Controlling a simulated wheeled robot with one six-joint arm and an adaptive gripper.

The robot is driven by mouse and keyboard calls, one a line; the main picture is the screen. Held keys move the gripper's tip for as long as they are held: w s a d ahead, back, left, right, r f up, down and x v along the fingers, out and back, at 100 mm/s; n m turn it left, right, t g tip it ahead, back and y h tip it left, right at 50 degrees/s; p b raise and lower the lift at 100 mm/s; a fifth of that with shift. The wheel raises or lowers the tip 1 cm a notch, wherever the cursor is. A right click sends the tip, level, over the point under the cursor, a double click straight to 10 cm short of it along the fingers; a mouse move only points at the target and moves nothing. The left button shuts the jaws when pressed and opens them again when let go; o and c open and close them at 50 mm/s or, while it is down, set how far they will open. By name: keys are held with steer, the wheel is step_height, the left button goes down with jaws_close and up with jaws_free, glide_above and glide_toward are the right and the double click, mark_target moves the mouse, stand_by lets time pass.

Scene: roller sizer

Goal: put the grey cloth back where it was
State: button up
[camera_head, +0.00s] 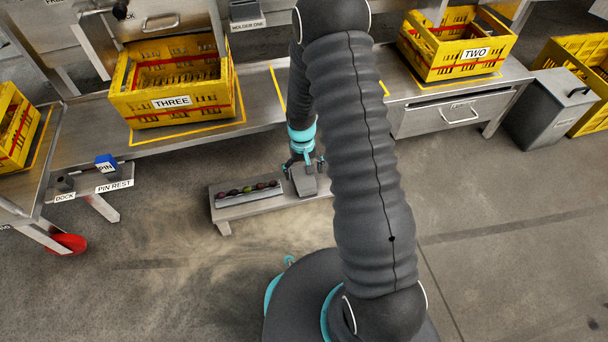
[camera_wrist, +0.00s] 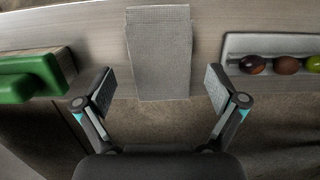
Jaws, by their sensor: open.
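The grey cloth (camera_wrist: 160,55) lies flat on a low bench (camera_wrist: 93,30), and its near end reaches the bench's front edge in the wrist view. In the head view the cloth (camera_head: 304,183) shows just below my gripper (camera_head: 302,164). In the wrist view my gripper (camera_wrist: 160,97) is open, its two fingers apart on either side of the cloth's near end. Nothing is held between the fingers. Part of the bench is hidden behind my arm in the head view.
A tray (camera_head: 247,201) with several dark and green fruits lies left of the cloth. A green object (camera_wrist: 30,78) sits at the bench's other end in the wrist view. Yellow crates marked THREE (camera_head: 172,85) and TWO (camera_head: 455,45) stand on the counter behind. Floor in front is clear.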

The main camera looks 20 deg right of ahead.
step_height(320, 180, up, 10)
steer(key=w+p, duration=0.1)
step_height(320, 180, up, 11)
steer(key=t, duration=0.1)
glide_above(303, 174)
steer(key=s, duration=0.2)
steer(key=s+r+t, duration=0.2)
steer(key=s+r, duration=0.3)
steer(key=r, duration=0.5)
steer(key=s+r+t, duration=0.2)
steer(key=s+r, duration=0.3)
steer(key=s, duration=0.3)
steer(key=s+r+t, duration=0.2)
steer(key=s+r, duration=0.4)
steer(key=s, duration=0.3)
steer(key=shift+s+r, duration=0.25)
